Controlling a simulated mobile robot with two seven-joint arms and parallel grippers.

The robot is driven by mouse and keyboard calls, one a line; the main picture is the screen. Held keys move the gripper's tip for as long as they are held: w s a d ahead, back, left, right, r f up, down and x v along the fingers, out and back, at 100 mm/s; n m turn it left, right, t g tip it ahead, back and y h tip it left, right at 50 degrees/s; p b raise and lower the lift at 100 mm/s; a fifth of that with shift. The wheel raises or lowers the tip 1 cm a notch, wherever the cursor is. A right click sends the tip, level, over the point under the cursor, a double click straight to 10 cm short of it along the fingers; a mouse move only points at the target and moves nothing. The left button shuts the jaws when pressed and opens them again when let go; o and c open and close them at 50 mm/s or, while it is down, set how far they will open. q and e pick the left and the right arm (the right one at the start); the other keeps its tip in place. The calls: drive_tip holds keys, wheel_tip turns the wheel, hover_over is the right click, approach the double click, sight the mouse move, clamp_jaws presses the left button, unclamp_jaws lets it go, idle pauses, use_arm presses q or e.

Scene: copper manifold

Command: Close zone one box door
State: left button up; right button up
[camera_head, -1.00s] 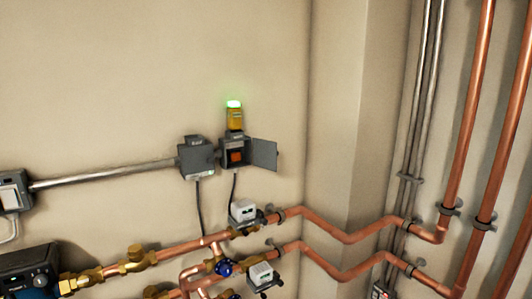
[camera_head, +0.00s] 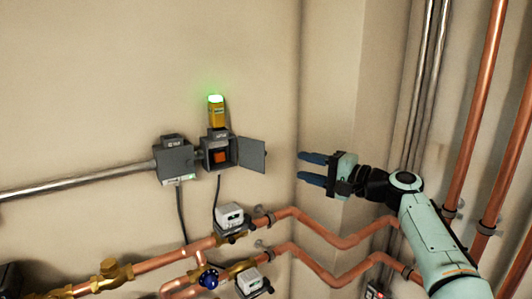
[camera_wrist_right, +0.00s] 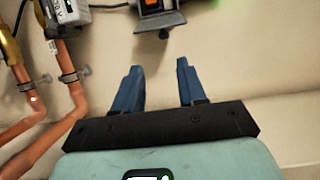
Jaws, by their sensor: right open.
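A small grey box (camera_head: 212,152) on the wall stands open, with an orange-red part (camera_head: 219,157) inside. Its grey door (camera_head: 252,154) is swung out to the right. A second grey box (camera_head: 174,160), with its front closed, sits to its left. My right gripper (camera_head: 305,169) is open and empty, to the right of the door and apart from it, its blue fingers pointing left. In the right wrist view the open fingers (camera_wrist_right: 160,78) point at the wall, and a grey door (camera_wrist_right: 160,22) shows ahead at the top edge. My left gripper is not in view.
A yellow beacon with a green light (camera_head: 216,110) stands above the open box. Copper pipes (camera_head: 320,232) with valves and white actuators (camera_head: 229,216) run below. A wall corner lies behind my right gripper. The wall between door and gripper is clear.

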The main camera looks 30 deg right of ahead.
sight(264, 153)
drive_tip(key=p+x, duration=0.1)
drive_tip(key=x, duration=0.3)
drive_tip(key=p+x, duration=0.2)
drive_tip(key=x, duration=0.2)
drive_tip(key=r+p+x, duration=0.1)
drive_tip(key=x, duration=0.4)
drive_tip(key=shift+a+p, duration=0.2)
drive_tip(key=shift+p, duration=0.15)
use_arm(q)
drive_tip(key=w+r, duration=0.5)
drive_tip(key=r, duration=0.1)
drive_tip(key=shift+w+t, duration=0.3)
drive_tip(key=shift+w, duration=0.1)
use_arm(e)
drive_tip(key=shift+s, duration=0.1)
drive_tip(key=shift+c, duration=1)
clamp_jaws()
